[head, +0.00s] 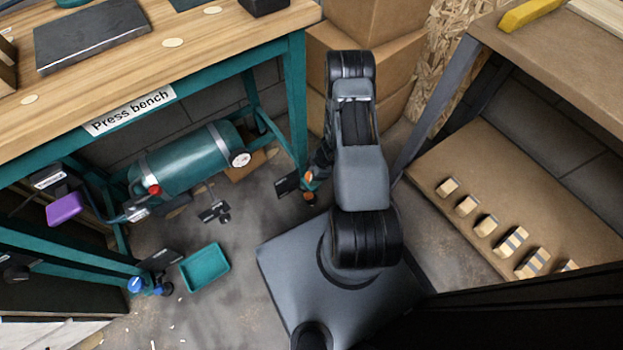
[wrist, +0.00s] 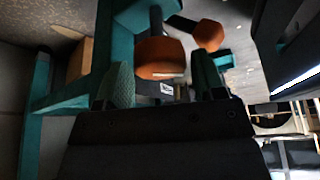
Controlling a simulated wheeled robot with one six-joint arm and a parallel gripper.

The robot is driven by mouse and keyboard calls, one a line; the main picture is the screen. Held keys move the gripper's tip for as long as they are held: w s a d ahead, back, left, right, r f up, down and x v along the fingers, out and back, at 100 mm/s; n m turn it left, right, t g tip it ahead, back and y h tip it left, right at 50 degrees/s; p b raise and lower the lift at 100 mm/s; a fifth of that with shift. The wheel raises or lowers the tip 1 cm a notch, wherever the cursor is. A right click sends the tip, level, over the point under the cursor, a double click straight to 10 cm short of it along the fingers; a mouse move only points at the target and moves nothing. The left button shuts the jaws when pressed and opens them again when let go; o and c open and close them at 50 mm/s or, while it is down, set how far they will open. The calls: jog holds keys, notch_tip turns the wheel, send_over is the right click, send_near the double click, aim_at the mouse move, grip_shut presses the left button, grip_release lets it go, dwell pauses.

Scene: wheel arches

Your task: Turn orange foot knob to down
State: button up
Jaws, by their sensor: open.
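The orange foot knob (head: 308,175) is low on the press bench's right front leg, beside a black plate (head: 287,183). In the wrist view two orange parts show: a larger one (wrist: 160,58) on a dark stem, and a smaller one (wrist: 208,34) further right. I cannot tell for sure which is the knob. My gripper (wrist: 160,86) is open, with one finger on each side of the larger orange part's line, and nothing is clearly held. Whether a finger touches it is unclear. In the head view my arm largely hides the gripper.
The teal bench leg (head: 296,110) stands close by. A teal tank (head: 182,160) lies under the bench, and a teal tray (head: 205,268) is on the floor. A blue knob (head: 135,285) is at the left leg. A low brown shelf (head: 520,190) is at right.

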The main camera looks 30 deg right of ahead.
jog(key=shift+a+f, duration=0.3)
jog(key=shift+f, duration=0.35)
jog(key=c, duration=0.6)
jog(key=shift+m, duration=0.3)
jog(key=m+t+b, duration=0.1)
jog(key=m, duration=0.2)
jog(key=shift+m+t+h, duration=0.3)
jog(key=shift+h, duration=0.1)
jog(key=shift+m+t+h+b, duration=0.4)
jog(key=shift+m+b, duration=0.25)
jog(key=shift+m, duration=1.05)
